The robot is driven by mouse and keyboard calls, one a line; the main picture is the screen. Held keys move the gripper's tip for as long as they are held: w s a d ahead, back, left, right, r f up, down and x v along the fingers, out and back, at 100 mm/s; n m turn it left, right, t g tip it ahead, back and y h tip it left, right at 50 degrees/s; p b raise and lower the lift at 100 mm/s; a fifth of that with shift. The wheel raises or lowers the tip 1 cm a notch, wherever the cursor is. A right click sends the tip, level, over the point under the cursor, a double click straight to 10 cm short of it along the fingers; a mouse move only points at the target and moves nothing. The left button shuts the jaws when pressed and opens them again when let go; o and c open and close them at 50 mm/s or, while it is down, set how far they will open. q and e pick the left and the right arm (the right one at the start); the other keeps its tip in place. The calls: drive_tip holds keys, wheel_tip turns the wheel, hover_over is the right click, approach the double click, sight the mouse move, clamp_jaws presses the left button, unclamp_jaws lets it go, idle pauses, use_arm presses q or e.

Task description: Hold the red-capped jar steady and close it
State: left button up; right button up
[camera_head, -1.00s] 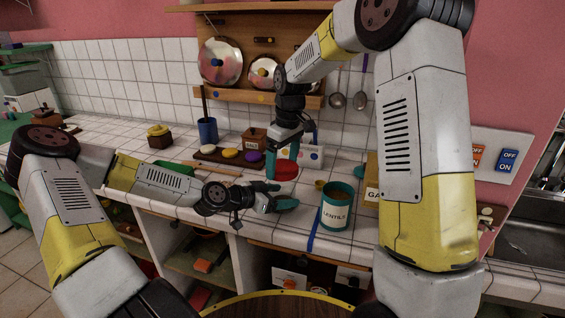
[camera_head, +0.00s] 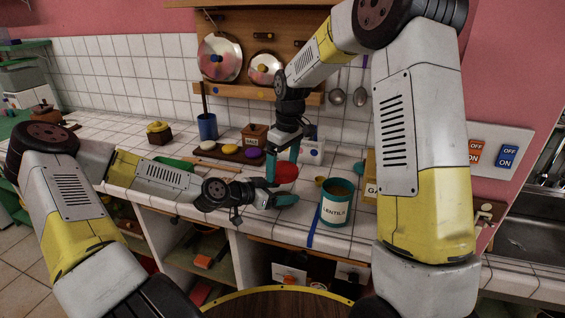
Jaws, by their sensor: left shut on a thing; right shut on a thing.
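The red-capped jar stands on the tiled counter near its front edge. Its red cap (camera_head: 286,173) shows, while most of the body is hidden by my grippers. My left gripper (camera_head: 279,199) reaches in from the left, low at the jar, and is shut on the jar body. My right gripper (camera_head: 282,168) points down from above and is shut on the red cap, a teal finger in front of its left side. Whether the cap sits fully down on the jar cannot be told.
An open teal jar labelled LENTILS (camera_head: 336,203) stands close on the right. Behind are a blue cup (camera_head: 207,127), a brown box (camera_head: 254,136) and a dark board with coloured knobs (camera_head: 229,150). A blue strip (camera_head: 314,228) hangs over the counter's front edge.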

drive_tip(key=shift+s+a+f, duration=0.1)
drive_tip(key=shift+f, duration=0.55)
idle(0.4)
drive_tip(key=o, duration=1.1)
wheel_tip(320, 180, up, 4)
drive_tip(key=shift+a+r, duration=0.1)
drive_tip(key=shift+a, duration=0.05)
drive_tip(key=shift+r, duration=0.25)
drive_tip(key=shift+n, duration=0.3)
